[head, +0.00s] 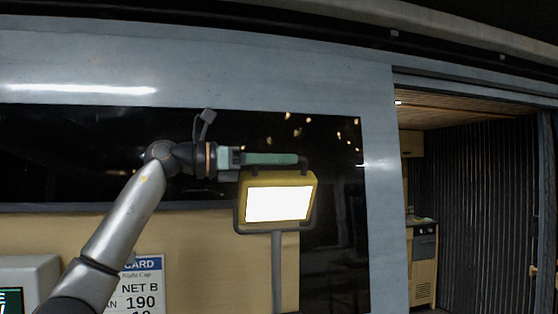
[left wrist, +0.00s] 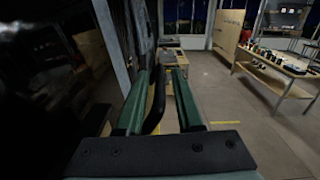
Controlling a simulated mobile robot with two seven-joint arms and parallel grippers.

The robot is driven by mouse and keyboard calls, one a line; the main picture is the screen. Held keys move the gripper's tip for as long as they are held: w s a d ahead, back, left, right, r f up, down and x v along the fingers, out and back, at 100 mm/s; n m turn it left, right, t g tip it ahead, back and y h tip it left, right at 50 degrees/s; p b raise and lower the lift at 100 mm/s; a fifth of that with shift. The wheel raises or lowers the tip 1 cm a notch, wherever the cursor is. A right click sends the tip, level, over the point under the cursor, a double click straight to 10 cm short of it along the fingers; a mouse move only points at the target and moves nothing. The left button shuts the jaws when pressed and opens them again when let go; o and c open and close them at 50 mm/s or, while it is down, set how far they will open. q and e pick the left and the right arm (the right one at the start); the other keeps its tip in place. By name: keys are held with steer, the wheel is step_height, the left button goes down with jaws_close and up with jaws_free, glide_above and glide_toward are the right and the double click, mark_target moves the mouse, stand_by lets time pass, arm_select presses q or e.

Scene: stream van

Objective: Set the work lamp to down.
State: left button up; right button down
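The work lamp (head: 248,184) has a yellow housing with a bright lit panel facing me, in a dark tubular frame on a grey post. My left gripper (head: 298,159) lies level along the lamp's top edge, its green fingers reaching over it to the right. In the left wrist view, the two fingers (left wrist: 160,90) stand apart, with a dark bar of the lamp and a strip of yellow between them. I see a gap by the right finger, so they do not look closed on the bar. My right gripper is not in view.
A dark window and grey wall panel (head: 378,200) stand behind the lamp. A sign (head: 143,285) is low at the left. An open doorway shows at the right. The left wrist view shows a table (left wrist: 275,68) with small items and open floor.

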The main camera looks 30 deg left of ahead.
arm_select(q)
jaws_close()
stand_by(1.1)
